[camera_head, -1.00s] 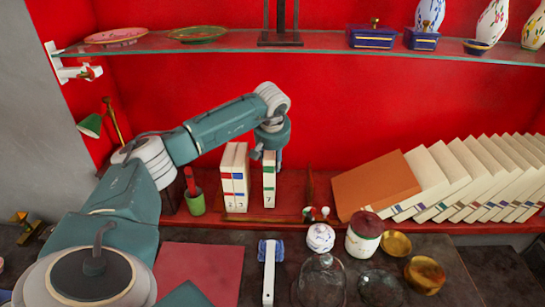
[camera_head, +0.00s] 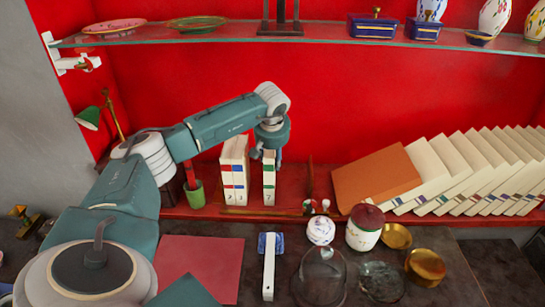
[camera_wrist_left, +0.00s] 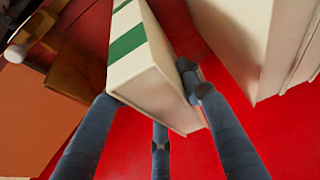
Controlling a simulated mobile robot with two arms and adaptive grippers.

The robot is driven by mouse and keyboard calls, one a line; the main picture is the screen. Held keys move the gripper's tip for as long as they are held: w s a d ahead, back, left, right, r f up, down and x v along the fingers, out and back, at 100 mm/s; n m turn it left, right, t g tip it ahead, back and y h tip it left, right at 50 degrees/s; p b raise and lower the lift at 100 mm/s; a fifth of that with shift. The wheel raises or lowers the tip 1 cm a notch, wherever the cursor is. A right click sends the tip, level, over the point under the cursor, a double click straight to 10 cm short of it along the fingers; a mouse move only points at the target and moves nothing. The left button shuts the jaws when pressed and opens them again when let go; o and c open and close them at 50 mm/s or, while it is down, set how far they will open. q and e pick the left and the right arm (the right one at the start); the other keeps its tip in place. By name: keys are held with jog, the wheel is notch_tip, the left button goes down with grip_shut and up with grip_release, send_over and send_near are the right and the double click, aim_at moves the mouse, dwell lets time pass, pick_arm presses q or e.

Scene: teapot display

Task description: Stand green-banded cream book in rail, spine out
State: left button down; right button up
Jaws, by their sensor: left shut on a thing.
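The green-banded cream book (camera_head: 268,180) stands upright on the red shelf area, its banded, numbered spine facing me. It is just behind the front strip of the wooden rail (camera_head: 262,212), a gap right of two cream books. My left gripper (camera_head: 266,153) is shut on its top end from above; the arm hides part of the fingers. In the left wrist view the green-banded book (camera_wrist_left: 150,75) sits between the fingers (camera_wrist_left: 155,95). Whether its bottom touches the rail floor is too small to tell. My right gripper is not in view.
Two cream books (camera_head: 234,170) stand left of the held book. A green cup (camera_head: 195,195) is farther left. An orange book (camera_head: 377,180) and several cream books lean at right. Jars and a glass dome (camera_head: 320,278) stand in front. A glass shelf (camera_head: 300,41) runs above.

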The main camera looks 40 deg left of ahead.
pick_arm(q)
jog(key=c, duration=1)
grip_release()
jog(key=v, duration=1.2)
jog(key=shift+d, duration=0.1)
jog(key=shift+f, duration=0.1)
